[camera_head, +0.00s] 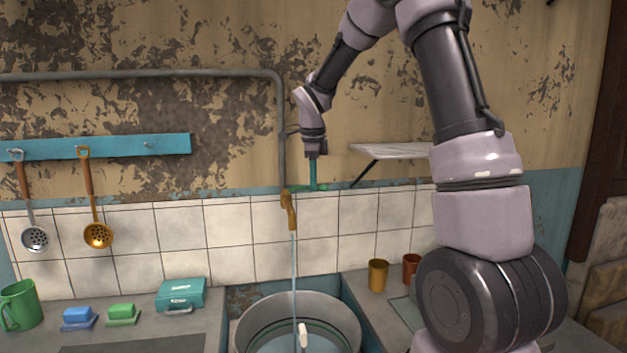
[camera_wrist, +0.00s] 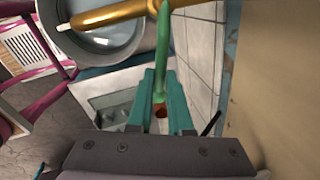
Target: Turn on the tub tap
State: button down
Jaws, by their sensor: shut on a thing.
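The brass tap (camera_head: 290,208) sticks out from the tiled wall at the end of a grey pipe. A thin stream of water (camera_head: 294,275) runs from its spout down into the round metal tub (camera_head: 243,331). The tap's green handle (camera_head: 320,188) is at the top of the tiles. My gripper (camera_head: 314,178) points down from above, its teal fingers at the handle. In the wrist view the fingers (camera_wrist: 161,98) are shut on the green handle (camera_wrist: 162,50), with the brass tap (camera_wrist: 108,14) and tub (camera_wrist: 135,35) beyond.
A white shelf (camera_head: 392,151) is on the wall just right of my gripper. The grey pipe (camera_head: 281,130) runs close on the left. Cups (camera_head: 377,275) stand on the right counter; a green mug (camera_head: 20,305) and a teal box (camera_head: 181,294) are on the left.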

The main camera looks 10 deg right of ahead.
jog(key=shift+s+a+m+g+h, duration=0.15)
jog(key=shift+s+a+m, duration=0.3)
jog(key=shift+m, duration=0.45)
jog(key=shift+s+a+m+g+h, duration=0.1)
jog(key=shift+s+a+m+h, duration=0.15)
jog(key=shift+s+m, duration=0.5)
jog(key=shift+s+a+m+g+h, duration=0.1)
jog(key=shift+s+a+m, duration=0.3)
jog(key=shift+m, duration=0.65)
jog(key=c, duration=0.8)
grip_release()
jog(key=shift+c, duration=0.2)
notch_tip(320, 180, up, 11)
jog(key=s+a, duration=0.1)
jog(key=shift+s+a+f, duration=0.15)
jog(key=shift+s+a, duration=0.15)
